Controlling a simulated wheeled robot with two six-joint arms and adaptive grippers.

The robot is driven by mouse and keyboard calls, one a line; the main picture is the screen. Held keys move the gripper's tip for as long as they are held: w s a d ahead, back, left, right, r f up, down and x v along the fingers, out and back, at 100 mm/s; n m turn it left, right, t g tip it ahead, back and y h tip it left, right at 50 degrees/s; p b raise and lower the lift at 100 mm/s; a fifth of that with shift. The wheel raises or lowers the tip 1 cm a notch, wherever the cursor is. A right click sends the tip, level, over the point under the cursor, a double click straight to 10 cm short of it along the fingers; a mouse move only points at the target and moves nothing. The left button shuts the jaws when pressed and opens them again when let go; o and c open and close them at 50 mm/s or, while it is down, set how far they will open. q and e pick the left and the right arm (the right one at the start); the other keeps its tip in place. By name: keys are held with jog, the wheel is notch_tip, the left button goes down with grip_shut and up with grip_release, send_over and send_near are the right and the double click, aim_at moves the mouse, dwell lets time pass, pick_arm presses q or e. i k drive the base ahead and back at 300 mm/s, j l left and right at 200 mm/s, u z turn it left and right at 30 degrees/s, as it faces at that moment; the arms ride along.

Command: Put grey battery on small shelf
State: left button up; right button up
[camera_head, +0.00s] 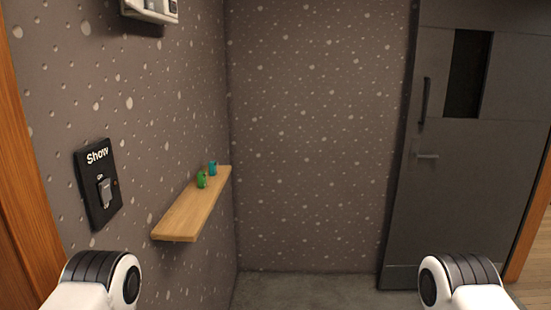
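A small wooden shelf (185,217) is fixed to the left wall. Two small items stand toward its far end: a green one (201,180) and a teal one (212,168). The front part of the shelf is bare. No grey battery can be made out in this view. Only parts of my two arms show at the bottom left and bottom right; both grippers are out of view.
A black switch panel (97,185) marked "Show" is on the left wall, before the shelf. A white box (150,9) hangs above. A dark grey door (462,175) stands at the right. The visible floor (305,290) is clear.

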aim_at(184, 216)
jog(key=i+l, duration=0.4)
jog(key=l, duration=0.15)
jog(key=i+l, duration=0.4)
jog(key=l, duration=0.15)
